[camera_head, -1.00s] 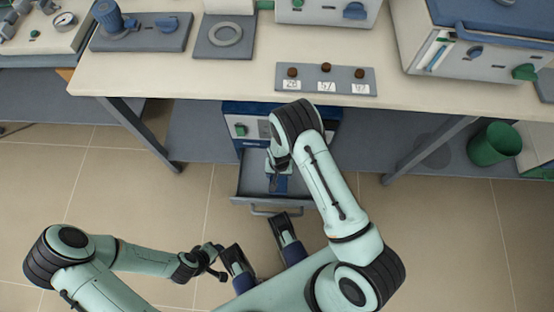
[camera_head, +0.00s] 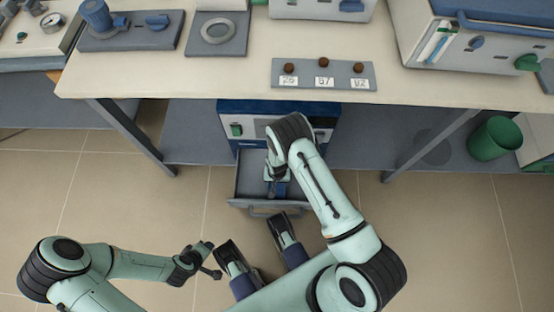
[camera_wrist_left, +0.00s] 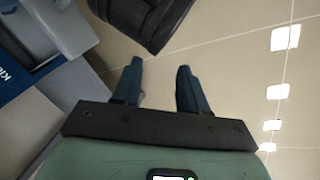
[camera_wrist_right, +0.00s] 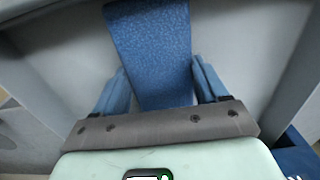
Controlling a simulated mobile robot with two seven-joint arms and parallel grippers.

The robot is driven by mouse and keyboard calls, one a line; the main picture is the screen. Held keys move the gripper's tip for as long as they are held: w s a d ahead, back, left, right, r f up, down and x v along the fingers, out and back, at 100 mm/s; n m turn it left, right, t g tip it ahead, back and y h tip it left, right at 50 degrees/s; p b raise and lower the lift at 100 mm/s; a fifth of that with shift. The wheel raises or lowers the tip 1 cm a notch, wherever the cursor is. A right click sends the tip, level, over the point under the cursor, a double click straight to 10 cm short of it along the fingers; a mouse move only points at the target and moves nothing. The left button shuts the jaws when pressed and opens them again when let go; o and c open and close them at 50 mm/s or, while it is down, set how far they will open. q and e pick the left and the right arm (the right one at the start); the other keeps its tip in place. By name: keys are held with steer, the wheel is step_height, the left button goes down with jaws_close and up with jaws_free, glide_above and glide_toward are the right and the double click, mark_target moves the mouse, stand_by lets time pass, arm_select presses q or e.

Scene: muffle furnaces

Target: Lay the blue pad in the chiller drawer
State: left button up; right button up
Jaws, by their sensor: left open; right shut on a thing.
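The chiller (camera_head: 235,125) stands on the low shelf under the bench with its grey drawer (camera_head: 246,172) pulled open toward me. My right gripper (camera_head: 277,184) reaches down into the drawer and is shut on the blue pad (camera_wrist_right: 152,45). In the right wrist view the pad is a flat, textured blue strip between the two fingers, with the grey drawer walls (camera_wrist_right: 240,50) around it. I cannot tell whether the pad touches the drawer floor. My left gripper (camera_wrist_left: 160,68) is open and empty over the floor, left of the drawer in the head view (camera_head: 208,260).
The bench (camera_head: 180,78) overhangs the chiller and carries a grey plate with knobs and number labels (camera_head: 322,74). Bench legs (camera_head: 130,135) stand on both sides. A green bin (camera_head: 495,139) is at the right. The floor (camera_head: 440,230) at the right is clear.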

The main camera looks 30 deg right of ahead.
steer(key=o, duration=1)
arm_select(q)
steer(key=shift+w, duration=0.1)
arm_select(e)
steer(key=shift+o, duration=0.2)
steer(key=shift+r, duration=0.15)
arm_select(q)
steer(key=s+d+r+g+p, duration=0.1)
steer(key=s+d+r+p, duration=0.1)
steer(key=s+r+p, duration=0.1)
steer(key=s+r, duration=0.1)
steer(key=s, duration=0.1)
steer(key=shift+s+d+g+h+p, duration=0.35)
steer(key=shift+g+h, duration=0.05)
arm_select(e)
step_height(320, 180, up, 12)
arm_select(q)
steer(key=shift+r, duration=0.1)
